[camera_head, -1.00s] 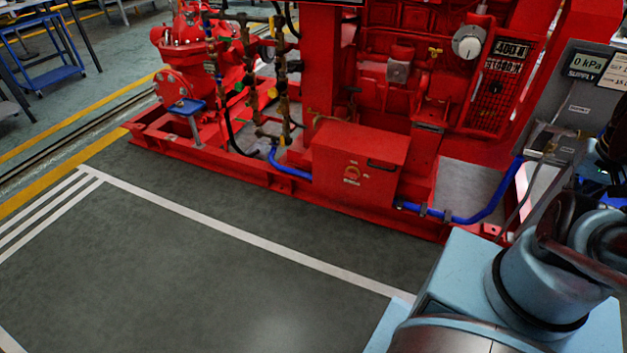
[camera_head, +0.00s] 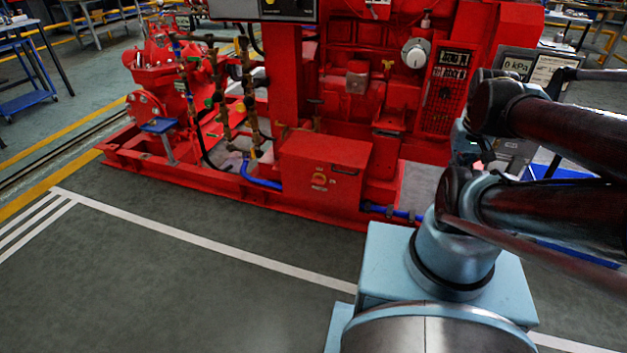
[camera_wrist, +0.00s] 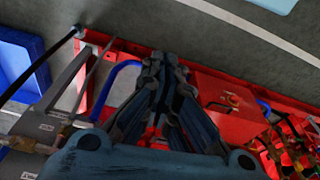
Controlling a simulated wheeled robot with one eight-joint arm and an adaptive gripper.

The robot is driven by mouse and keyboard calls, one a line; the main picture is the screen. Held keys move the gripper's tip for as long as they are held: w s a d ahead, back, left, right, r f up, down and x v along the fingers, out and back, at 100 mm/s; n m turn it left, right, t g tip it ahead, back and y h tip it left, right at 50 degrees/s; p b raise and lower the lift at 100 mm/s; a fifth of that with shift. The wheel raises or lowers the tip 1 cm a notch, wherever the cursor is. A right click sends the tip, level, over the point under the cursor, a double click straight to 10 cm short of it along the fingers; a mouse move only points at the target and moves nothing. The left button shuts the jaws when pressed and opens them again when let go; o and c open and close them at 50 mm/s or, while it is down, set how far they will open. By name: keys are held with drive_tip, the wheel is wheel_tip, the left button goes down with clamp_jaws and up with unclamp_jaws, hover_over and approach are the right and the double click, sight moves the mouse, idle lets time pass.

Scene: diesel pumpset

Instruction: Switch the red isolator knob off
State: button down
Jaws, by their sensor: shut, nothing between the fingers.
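The red isolator knob (camera_head: 320,178) sits on a yellow patch on the front of a low red box (camera_head: 300,157), with a pale label below it. The knob also shows in the wrist view (camera_wrist: 233,99), on the red box to the right of my fingers. Which way the knob is turned is too small to tell. My gripper (camera_wrist: 165,62) is shut and empty, and its fingertips are apart from the knob. In the head view my arm fills the right side, and I cannot make out the fingers there.
The red pumpset frame (camera_head: 215,187) runs along the floor, with a blue hose (camera_head: 259,178) beside the box. A grey gauge panel (camera_head: 517,64) stands at the right, partly behind my arm. The floor (camera_head: 190,270) in front of the box is clear.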

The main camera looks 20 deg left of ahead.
drive_tip(key=w+a+r+n, duration=0.3)
drive_tip(key=w+a+n, duration=0.1)
drive_tip(key=w+n, duration=0.15)
drive_tip(key=w+a+r+n, duration=0.3)
drive_tip(key=w+a+n, duration=0.15)
drive_tip(key=w, duration=0.25)
drive_tip(key=n+g, duration=0.2)
drive_tip(key=n, duration=2.3)
hover_over(318, 181)
drive_tip(key=s+a, duration=0.1)
drive_tip(key=a, duration=0.1)
wheel_tip(318, 181, down, 28)
wheel_tip(318, 181, down, 13)
drive_tip(key=shift+s+f, duration=0.2)
